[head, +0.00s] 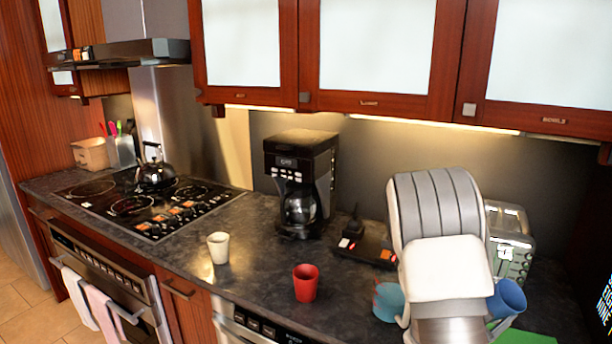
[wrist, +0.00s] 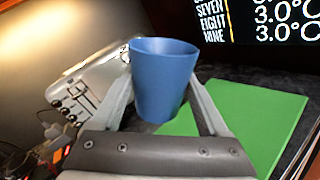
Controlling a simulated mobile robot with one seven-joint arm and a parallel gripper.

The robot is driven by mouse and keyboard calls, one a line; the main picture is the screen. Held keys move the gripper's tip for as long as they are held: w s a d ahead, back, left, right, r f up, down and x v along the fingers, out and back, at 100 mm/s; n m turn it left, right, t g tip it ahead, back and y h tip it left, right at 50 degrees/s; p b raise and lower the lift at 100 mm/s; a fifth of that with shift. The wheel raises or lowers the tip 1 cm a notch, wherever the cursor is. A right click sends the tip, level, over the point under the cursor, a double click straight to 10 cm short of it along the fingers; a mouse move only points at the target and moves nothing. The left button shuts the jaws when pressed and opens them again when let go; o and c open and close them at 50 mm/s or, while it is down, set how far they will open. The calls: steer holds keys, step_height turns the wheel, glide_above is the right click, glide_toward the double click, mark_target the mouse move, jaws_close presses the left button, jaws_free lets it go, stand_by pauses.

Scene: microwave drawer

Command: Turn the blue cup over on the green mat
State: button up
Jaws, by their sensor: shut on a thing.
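The blue cup (wrist: 163,80) is between the two fingers of my gripper (wrist: 163,98) in the wrist view, with its wide rim toward the top of that picture. My gripper is shut on it. In the head view the blue cup (head: 508,298) shows at the right of my arm, tilted, and my arm hides part of it and the fingers. The green mat (wrist: 262,115) lies flat on the counter beyond and to the right of the cup in the wrist view. Only a strip of the mat (head: 528,338) shows at the bottom of the head view.
A teal cup (head: 388,301) stands just left of my arm, partly hidden. A red cup (head: 306,283) and a white cup (head: 218,247) stand further left. A toaster (head: 510,243) is behind my arm. A coffee maker (head: 300,185) stands at the back of the counter.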

steer(key=shift+f+m+b, duration=0.15)
steer(key=shift+m+b, duration=0.15)
steer(key=shift+b, duration=0.3)
steer(key=shift+f+m+b, duration=0.15)
steer(key=shift+m+b, duration=0.65)
steer(key=shift+b, duration=0.45)
steer(key=m+b, duration=0.2)
steer(key=b, duration=0.1)
steer(key=shift+m, duration=0.3)
steer(key=shift+r+m+b, duration=0.2)
steer(key=shift+m+b, duration=0.3)
steer(key=shift+b, duration=0.35)
steer(key=shift+r, duration=0.15)
